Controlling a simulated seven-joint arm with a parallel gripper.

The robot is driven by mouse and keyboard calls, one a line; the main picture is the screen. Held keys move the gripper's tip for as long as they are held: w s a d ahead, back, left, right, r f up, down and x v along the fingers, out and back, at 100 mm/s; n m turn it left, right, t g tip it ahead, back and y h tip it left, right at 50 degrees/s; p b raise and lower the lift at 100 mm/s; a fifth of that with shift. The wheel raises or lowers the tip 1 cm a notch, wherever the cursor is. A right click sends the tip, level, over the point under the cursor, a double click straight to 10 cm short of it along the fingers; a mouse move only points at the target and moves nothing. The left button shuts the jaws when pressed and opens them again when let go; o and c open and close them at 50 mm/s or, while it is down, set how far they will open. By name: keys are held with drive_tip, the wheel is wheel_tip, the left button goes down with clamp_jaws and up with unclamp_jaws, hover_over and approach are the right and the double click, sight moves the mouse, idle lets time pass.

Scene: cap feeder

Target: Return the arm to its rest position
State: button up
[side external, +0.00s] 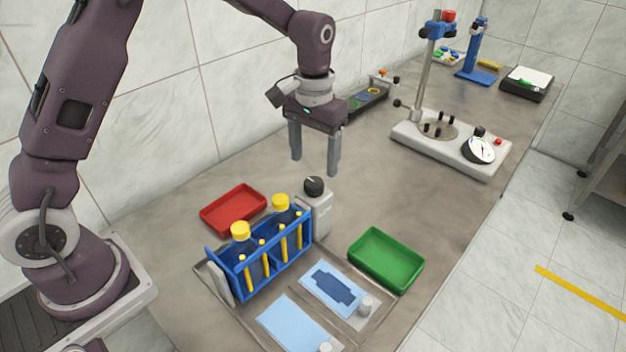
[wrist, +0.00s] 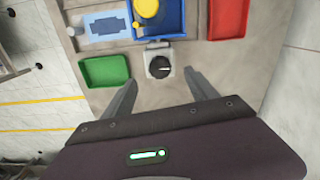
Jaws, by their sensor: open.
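My gripper (side external: 314,165) hangs in the air above the bench, fingers pointing down and spread apart with nothing between them. It is behind the blue rack and the grey dispenser in the side view. In the wrist view, my gripper (wrist: 163,90) shows two separate fingers, with the grey dispenser and its black knob (wrist: 160,66) beyond the gap. The grey dispenser (side external: 319,215) stands upright on the bench at the end of the blue rack. My fingers appear apart from everything.
The blue rack (side external: 235,283) holds two yellow-capped bottles. A red tray (side external: 222,214) and a green tray (side external: 400,264) lie either side. A white-based stand machine (side external: 455,150) stands at the back right. The tiled wall runs behind my arm. The bench between is mostly bare.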

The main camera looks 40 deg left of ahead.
drive_tip(key=shift+r, duration=0.25)
drive_tip(key=s+a+r+t, duration=0.1)
drive_tip(key=s+r+t, duration=0.2)
drive_tip(key=s+r, duration=0.95)
drive_tip(key=s+r+m+t, duration=0.1)
drive_tip(key=s+t, duration=0.1)
drive_tip(key=s, duration=1.3)
drive_tip(key=shift+s+a+r+t, duration=0.3)
drive_tip(key=shift+a, duration=0.15)
